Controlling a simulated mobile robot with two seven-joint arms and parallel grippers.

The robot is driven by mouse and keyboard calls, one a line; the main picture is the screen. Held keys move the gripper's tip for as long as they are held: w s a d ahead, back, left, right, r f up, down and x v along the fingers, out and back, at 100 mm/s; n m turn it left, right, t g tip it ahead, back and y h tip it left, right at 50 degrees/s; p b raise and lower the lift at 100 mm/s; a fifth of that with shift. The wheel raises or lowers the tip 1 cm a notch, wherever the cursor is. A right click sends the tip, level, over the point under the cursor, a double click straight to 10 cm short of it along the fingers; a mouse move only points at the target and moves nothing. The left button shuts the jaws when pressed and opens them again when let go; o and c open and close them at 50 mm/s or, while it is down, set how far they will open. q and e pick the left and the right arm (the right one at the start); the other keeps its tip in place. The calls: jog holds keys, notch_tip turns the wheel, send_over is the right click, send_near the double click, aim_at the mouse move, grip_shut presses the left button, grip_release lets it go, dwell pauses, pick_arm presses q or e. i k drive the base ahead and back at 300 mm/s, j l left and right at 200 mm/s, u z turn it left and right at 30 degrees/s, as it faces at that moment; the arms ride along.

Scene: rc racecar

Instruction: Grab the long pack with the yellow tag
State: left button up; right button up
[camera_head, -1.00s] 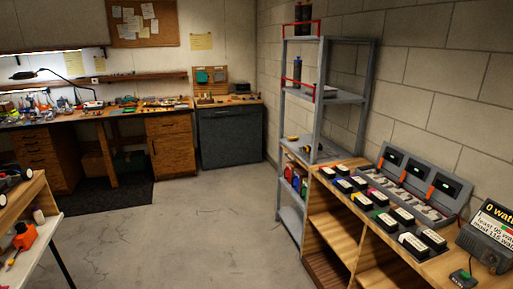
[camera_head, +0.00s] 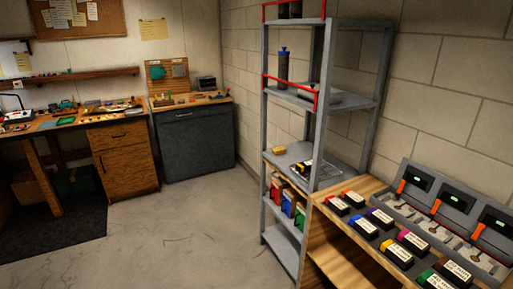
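Several dark packs with white labels and coloured tags stand in two rows on the wooden bench at the lower right. One pack with a yellow tag (camera_head: 395,252) is in the front row, between a blue-tagged pack (camera_head: 363,227) and a green-tagged pack (camera_head: 430,280). A magenta-tagged pack (camera_head: 413,242) is beside it, toward the wall. I cannot clearly tell how its length compares with the others. Neither of my grippers is in view.
A grey charger panel (camera_head: 440,200) with several lit screens and orange levers stands behind the packs. A grey metal shelf (camera_head: 268,130) stands left of the bench. The concrete floor (camera_head: 180,240) is clear. A workbench and dark cabinet (camera_head: 195,145) line the far wall.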

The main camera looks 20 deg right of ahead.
aim_at(302, 167)
jog(key=i+z, duration=0.2)
jog(key=i, duration=0.3)
jog(key=i+j+z, duration=0.15)
jog(key=i, duration=0.35)
jog(key=i+j+z, duration=0.2)
jog(key=i, duration=0.25)
